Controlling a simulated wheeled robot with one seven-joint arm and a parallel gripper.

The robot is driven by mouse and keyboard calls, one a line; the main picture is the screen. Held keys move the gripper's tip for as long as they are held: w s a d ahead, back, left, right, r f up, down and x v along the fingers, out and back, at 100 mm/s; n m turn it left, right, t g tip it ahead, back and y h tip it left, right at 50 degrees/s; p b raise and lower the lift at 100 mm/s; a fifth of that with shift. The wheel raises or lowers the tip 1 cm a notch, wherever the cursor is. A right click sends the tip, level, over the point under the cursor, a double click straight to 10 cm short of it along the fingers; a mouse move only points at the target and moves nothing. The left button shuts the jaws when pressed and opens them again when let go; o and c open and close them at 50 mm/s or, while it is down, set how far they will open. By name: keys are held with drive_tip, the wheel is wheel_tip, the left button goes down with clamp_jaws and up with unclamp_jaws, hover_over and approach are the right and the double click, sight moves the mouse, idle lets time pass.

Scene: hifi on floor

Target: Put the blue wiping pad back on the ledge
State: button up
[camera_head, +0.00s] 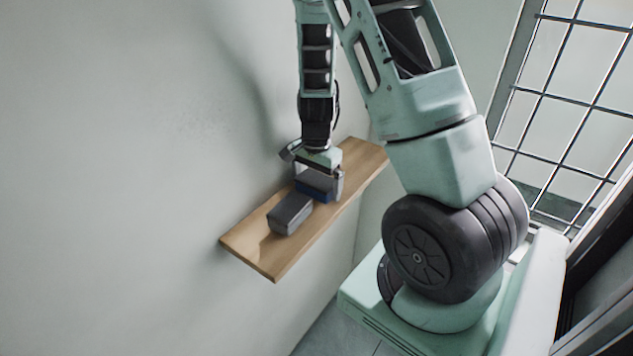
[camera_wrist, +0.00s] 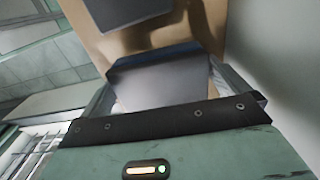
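The wiping pad (camera_head: 313,190), grey with a blue lower part, is between the fingers of my gripper (camera_head: 319,182) over the middle of the wooden ledge (camera_head: 262,245). In the wrist view the pad (camera_wrist: 157,78) spans the gap between the fingertips (camera_wrist: 160,80), and both fingers appear to press on its ends. The pad looks roughly level, at or just above the ledge; I cannot tell whether it touches. The ledge also shows in the wrist view (camera_wrist: 88,38). The pad's underside is hidden.
A dark grey block (camera_head: 290,213) lies on the ledge just in front of the pad; it also shows in the wrist view (camera_wrist: 125,10). The pale wall (camera_head: 110,180) runs along the ledge's left side. A gridded window (camera_head: 570,100) is at the right. The ledge's near end is bare.

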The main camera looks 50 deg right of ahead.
sight(317, 180)
wheel_tip(317, 180, up, 12)
drive_tip(key=shift+r, duration=0.2)
idle(0.8)
drive_tip(key=s+a+n, duration=0.4)
drive_tip(key=a+n, duration=0.6)
drive_tip(key=a, duration=0.4)
drive_tip(key=s+a+n+t+b, duration=0.1)
drive_tip(key=s+a+n, duration=0.3)
drive_tip(key=a+n, duration=0.6)
drive_tip(key=a, duration=0.3)
drive_tip(key=shift+a+r+n+t+y, duration=0.15)
drive_tip(key=shift+a+n+t+y, duration=0.15)
drive_tip(key=shift+a+n+y, duration=0.1)
drive_tip(key=s+a+n, duration=0.1)
drive_tip(key=s+a, duration=0.1)
drive_tip(key=s, duration=0.1)
drive_tip(key=s+a+n+g+b, duration=0.1)
drive_tip(key=s+a, duration=0.2)
drive_tip(key=s+a+n, duration=0.2)
drive_tip(key=s+a, duration=0.1)
drive_tip(key=shift+s+g+b, duration=0.2)
drive_tip(key=shift+g+b, duration=0.1)
drive_tip(key=shift+b, duration=0.05)
drive_tip(key=shift+c, duration=0.3)
